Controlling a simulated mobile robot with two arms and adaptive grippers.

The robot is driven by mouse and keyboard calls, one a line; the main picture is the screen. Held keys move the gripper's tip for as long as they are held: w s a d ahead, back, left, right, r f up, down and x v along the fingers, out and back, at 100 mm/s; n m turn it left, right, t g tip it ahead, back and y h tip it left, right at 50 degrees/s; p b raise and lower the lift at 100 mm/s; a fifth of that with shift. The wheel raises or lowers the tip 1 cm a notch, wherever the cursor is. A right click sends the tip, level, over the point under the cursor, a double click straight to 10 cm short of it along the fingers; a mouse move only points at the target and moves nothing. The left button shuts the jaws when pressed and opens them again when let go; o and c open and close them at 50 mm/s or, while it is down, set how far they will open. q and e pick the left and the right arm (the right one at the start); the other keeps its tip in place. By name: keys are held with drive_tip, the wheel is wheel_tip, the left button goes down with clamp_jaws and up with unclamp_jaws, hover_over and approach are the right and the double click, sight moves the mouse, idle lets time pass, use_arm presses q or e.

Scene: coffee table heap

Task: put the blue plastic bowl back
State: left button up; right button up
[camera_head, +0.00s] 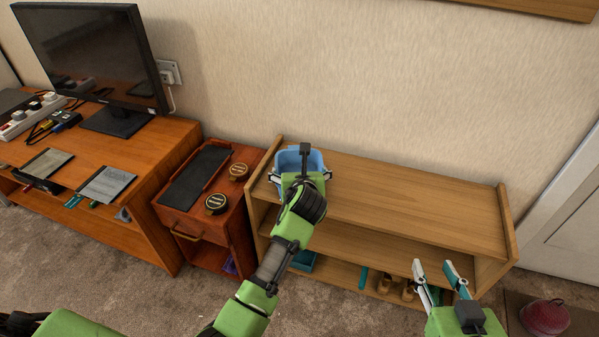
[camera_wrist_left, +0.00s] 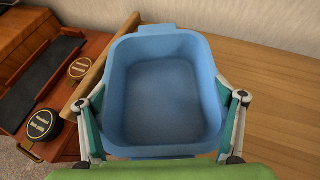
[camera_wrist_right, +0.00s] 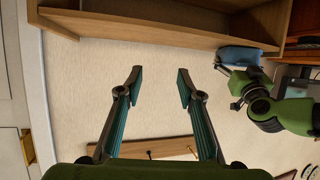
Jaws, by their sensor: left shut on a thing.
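The blue plastic bowl (camera_head: 314,158) is at the left end of the top of a wooden shelf unit (camera_head: 420,198). In the left wrist view the bowl (camera_wrist_left: 160,88) is upright and empty, with its rim filling the middle. My left gripper (camera_head: 303,177) is shut on the bowl, with one finger on each outer side of it (camera_wrist_left: 163,130). Whether the bowl's base rests on the shelf top is hidden. My right gripper (camera_head: 437,272) is open and empty in front of the shelf's right part. It also shows open in the right wrist view (camera_wrist_right: 160,80).
A raised end panel (camera_head: 262,169) borders the shelf top beside the bowl. A red-brown cabinet (camera_head: 200,200) with two round tins (camera_head: 216,203) and a dark tray (camera_head: 197,174) stands to the left. The shelf top right of the bowl is clear. A dark red round object (camera_head: 545,316) is at lower right.

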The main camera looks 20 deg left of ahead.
use_arm(q)
drive_tip(key=o, duration=1.3)
drive_tip(key=shift+f, duration=0.1)
use_arm(e)
drive_tip(key=shift+s+d+f, duration=0.1)
drive_tip(key=shift+s+f, duration=0.1)
drive_tip(key=shift+f, duration=0.15)
